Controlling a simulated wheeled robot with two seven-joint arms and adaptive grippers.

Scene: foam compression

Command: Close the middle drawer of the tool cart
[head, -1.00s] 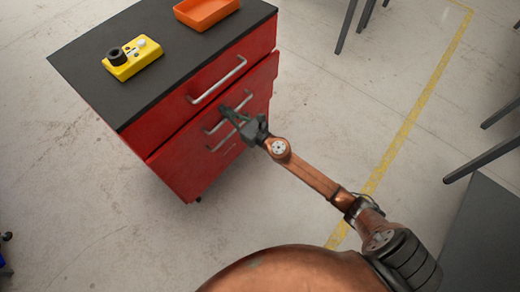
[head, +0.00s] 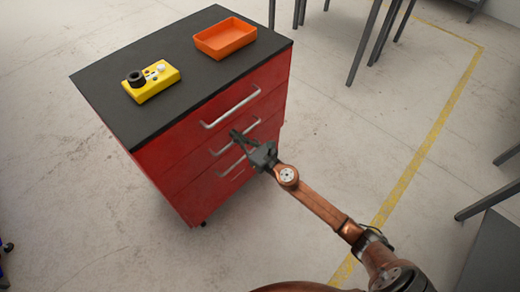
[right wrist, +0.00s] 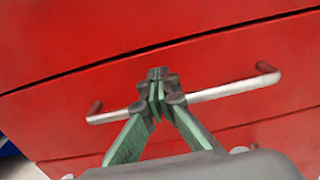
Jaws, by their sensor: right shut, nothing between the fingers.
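The red tool cart (head: 110,95) stands at centre left with a dark top and three drawers with silver handles. The middle drawer (head: 192,170) looks flush or nearly flush with the fronts above and below it. In the right wrist view its front (right wrist: 50,115) has a thin dark seam along its top edge. My right gripper (head: 236,135) is shut and empty at the middle drawer's handle (head: 253,125). In the right wrist view its fingertips (right wrist: 157,78) overlap the handle bar (right wrist: 225,89); contact is not clear. My left gripper is out of view.
An orange tray (head: 226,50) and a yellow device with a black knob (head: 150,90) sit on the cart top. Dark table legs (head: 365,45) stand at the upper right.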

